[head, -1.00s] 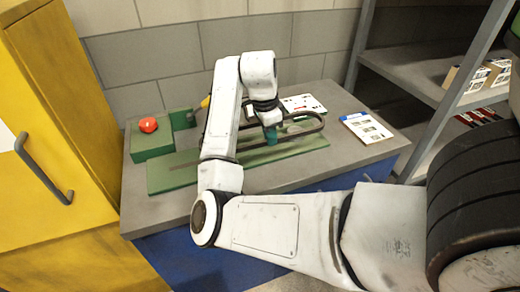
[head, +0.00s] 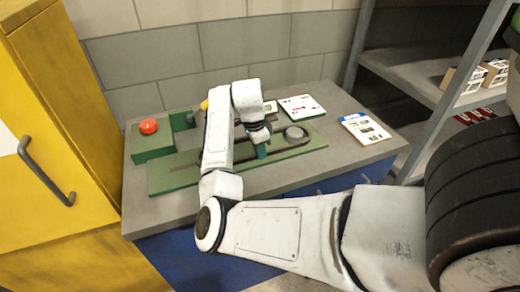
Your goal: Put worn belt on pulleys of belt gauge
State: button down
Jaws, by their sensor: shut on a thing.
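The belt gauge (head: 165,178) is a long green plate on the grey bench top, with a round grey pulley (head: 296,134) showing near its right end. My gripper (head: 261,152) points down over the plate, left of that pulley. It is shut on the worn belt (head: 244,157), a dark narrow loop lying low along the plate. My arm hides part of the belt and the gauge's middle. I cannot tell whether the belt goes around the right pulley or lies beside it. No left pulley shows clearly.
A green box with a red button (head: 148,126) and a yellow-knobbed lever (head: 204,105) stand at the bench's back left. Printed cards (head: 301,107) lie at the back, another (head: 365,128) at the right. A yellow cabinet (head: 50,150) is left, metal shelves (head: 430,85) right.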

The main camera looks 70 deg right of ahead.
jog(key=c, duration=1.2)
grip_release()
jog(key=shift+f, duration=0.1)
jog(key=r, duration=0.4)
jog(key=w+r, duration=0.1)
jog(key=r, duration=0.3)
jog(key=a+r+b, duration=0.1)
jog(key=r, duration=0.3)
jog(key=shift+w+a+r, duration=0.1)
jog(key=shift+w, duration=0.05)
